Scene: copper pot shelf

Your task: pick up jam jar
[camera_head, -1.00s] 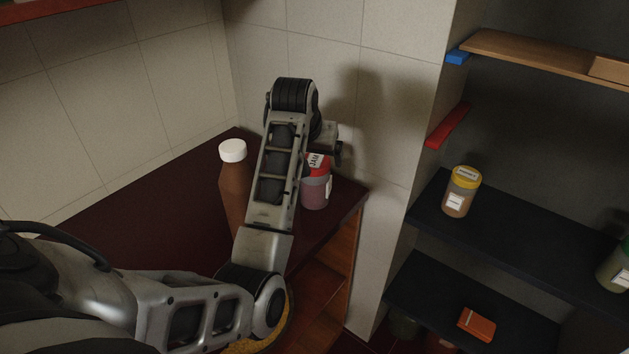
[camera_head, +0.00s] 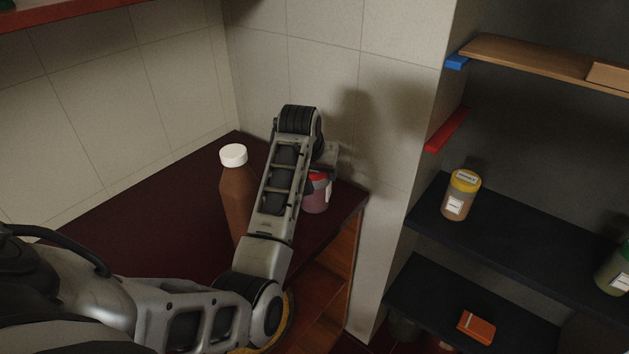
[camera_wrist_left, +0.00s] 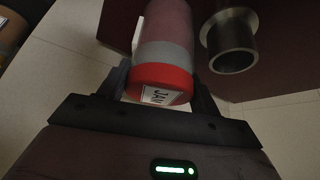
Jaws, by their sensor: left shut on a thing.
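The jam jar (camera_head: 316,196) stands on the dark red countertop (camera_head: 130,225) near its right end. It has a red lid with a white JAM label, a grey band and a purplish body, and my arm partly hides it in the head view. In the left wrist view the jam jar (camera_wrist_left: 164,62) lies between the fingers, its lid close to the palm. My left gripper (camera_wrist_left: 162,88) is shut on the jar from above; in the head view my left gripper (camera_head: 324,170) is mostly hidden behind its wrist. My right gripper is not in view.
A brown bottle with a white cap (camera_head: 236,190) stands left of my forearm. A metal cup-like cylinder (camera_wrist_left: 232,42) is beside the jar. Dark shelves (camera_head: 500,240) at right hold a yellow-lidded jar (camera_head: 460,196), a green jar (camera_head: 615,272) and an orange box (camera_head: 476,327).

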